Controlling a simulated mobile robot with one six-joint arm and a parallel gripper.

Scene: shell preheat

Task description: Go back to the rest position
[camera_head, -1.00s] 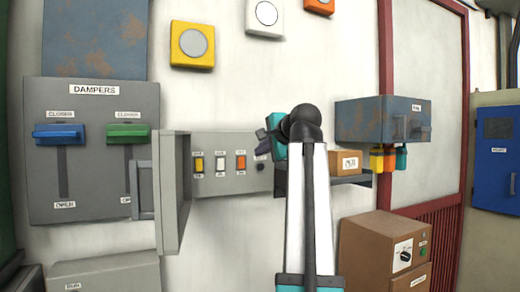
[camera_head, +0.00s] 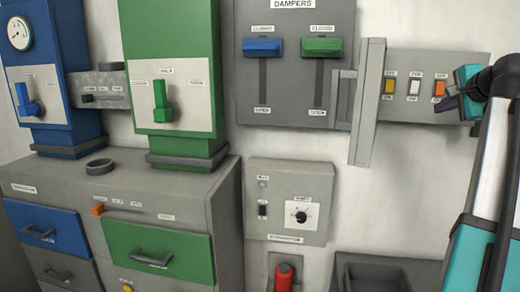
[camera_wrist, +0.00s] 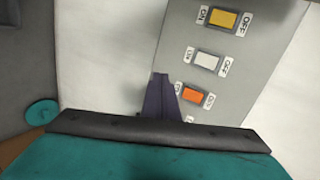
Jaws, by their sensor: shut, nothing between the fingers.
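My gripper (camera_head: 450,103) is at the right of the head view, close to the switch panel (camera_head: 460,70). Its dark fingers are shut and empty; they also show in the wrist view (camera_wrist: 161,98). The panel carries a yellow switch (camera_head: 389,86), a white switch (camera_head: 414,87) and an orange switch (camera_head: 439,89). In the wrist view the yellow (camera_wrist: 222,19), white (camera_wrist: 206,61) and orange (camera_wrist: 196,94) switches run down towards the fingertips. The fingers overlap the panel near the orange switch; I cannot tell whether they touch it.
An open grey panel door (camera_head: 367,105) juts out left of the switches. The dampers panel (camera_head: 290,100) has blue and green handles up. A dial box (camera_head: 290,225), a red handle (camera_head: 285,277) and a grey bin (camera_head: 375,275) are below. A drawer cabinet (camera_head: 220,220) stands left.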

